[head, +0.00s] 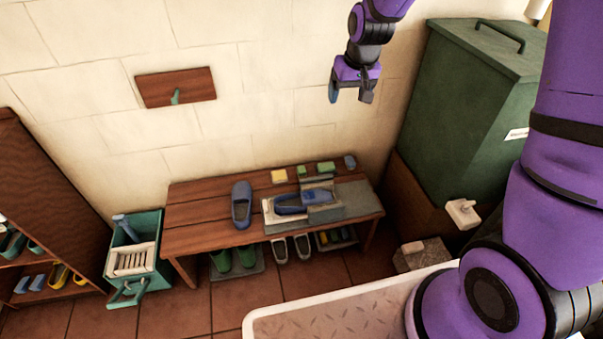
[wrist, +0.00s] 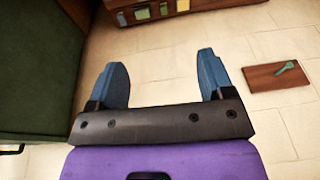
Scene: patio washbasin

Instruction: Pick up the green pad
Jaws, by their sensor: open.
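Two small green blocks lie near the back edge of the wooden bench: a green block on the left (head: 302,170) and a larger green block on the right (head: 326,168). I cannot tell which one is the green pad. Both also show at the top edge of the wrist view, the larger (wrist: 142,13) and the smaller (wrist: 163,9). My gripper (head: 350,92) is open and empty, well above the bench in front of the pale wall. Its two blue fingers are spread wide in the wrist view (wrist: 161,65), with only wall between them.
A yellow block (head: 279,176) and a blue-grey block (head: 350,162) flank the green ones. A blue shoe (head: 241,205) and a tray (head: 270,222) with another shoe lie in front. A green bin (head: 460,110) stands right. A wall plaque (head: 155,88) hangs left.

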